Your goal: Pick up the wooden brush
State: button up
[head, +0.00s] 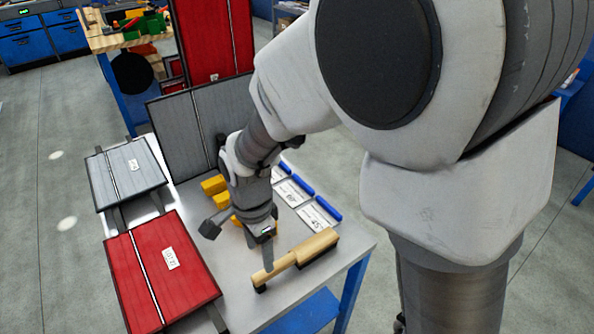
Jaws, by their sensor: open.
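The wooden brush (303,251) lies on the grey table (225,296) near its front right edge. Its dark bristles (322,252) show along the lower right side, and its handle points to the lower left. My gripper (240,243) is open, above the table just left of the brush. One finger is at the left; the other overlaps the brush handle in the picture. I cannot tell whether that finger touches the handle.
Yellow blocks (214,186) sit behind my gripper. White labelled cards with blue edges (318,214) lie at the table's right. A red panel (168,268) and a grey panel (124,171) are at the left. A grey upright panel (180,130) stands behind.

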aim_at(264, 273)
notch_tip(264, 273, down, 7)
jog(key=shift+r+b, duration=0.1)
jog(key=shift+b, duration=0.55)
jog(key=shift+w+f+b, duration=0.15)
jog(key=shift+f+b, duration=0.25)
jog(key=shift+f, duration=0.95)
jog(key=shift+w+f+b, duration=0.1)
jog(key=shift+f+b, duration=0.3)
jog(key=shift+f, duration=0.9)
grip_shut()
